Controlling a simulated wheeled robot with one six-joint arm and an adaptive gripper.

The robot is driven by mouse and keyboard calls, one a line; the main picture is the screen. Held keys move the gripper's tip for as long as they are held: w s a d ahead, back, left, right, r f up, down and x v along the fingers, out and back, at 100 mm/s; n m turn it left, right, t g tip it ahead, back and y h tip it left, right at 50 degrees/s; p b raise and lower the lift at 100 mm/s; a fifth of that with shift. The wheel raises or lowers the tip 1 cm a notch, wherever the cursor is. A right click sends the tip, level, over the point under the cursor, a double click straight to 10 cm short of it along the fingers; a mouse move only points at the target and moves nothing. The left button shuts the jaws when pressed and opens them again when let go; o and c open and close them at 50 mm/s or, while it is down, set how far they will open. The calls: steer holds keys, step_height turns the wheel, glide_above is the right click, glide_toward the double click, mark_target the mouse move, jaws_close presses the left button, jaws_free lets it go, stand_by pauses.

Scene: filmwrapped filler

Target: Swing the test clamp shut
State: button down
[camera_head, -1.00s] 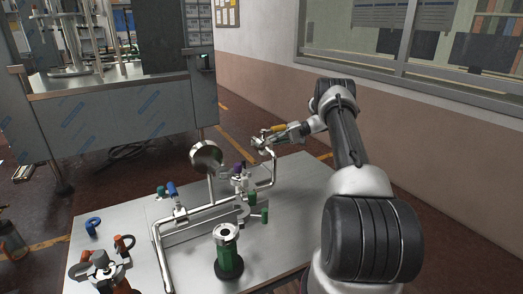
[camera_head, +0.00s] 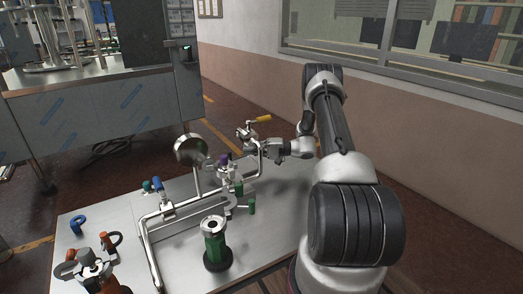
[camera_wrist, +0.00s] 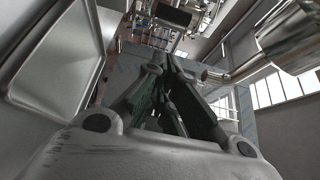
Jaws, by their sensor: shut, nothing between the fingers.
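I cannot tell for certain which part is the test clamp. A small metal fitting with a yellow handle (camera_head: 263,119) sits at the top of the upright end of the steel pipework (camera_head: 150,245). A grey open clamp-like piece (camera_head: 232,206) lies low on the table by a small green cylinder. My gripper (camera_head: 257,152) is shut and empty, just below the yellow handle and close to the upright pipe. Whether it touches the pipe is unclear. In the wrist view its dark fingers (camera_wrist: 170,98) are together, with a shiny steel pipe (camera_wrist: 290,40) at upper right.
The steel table (camera_head: 185,270) carries a green stand (camera_head: 216,245) at front, a round metal disc (camera_head: 190,150) on the pipework, and blue and purple handles. Orange-handled clamps (camera_head: 95,262) stand at front left. A steel cabinet (camera_head: 110,115) is behind.

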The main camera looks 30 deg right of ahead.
steer(key=a, duration=0.4)
steer(key=shift+s+a, duration=0.35)
steer(key=shift+a, duration=0.05)
steer(key=x, duration=0.3)
steer(key=shift+a, duration=0.2)
stand_by(1.0)
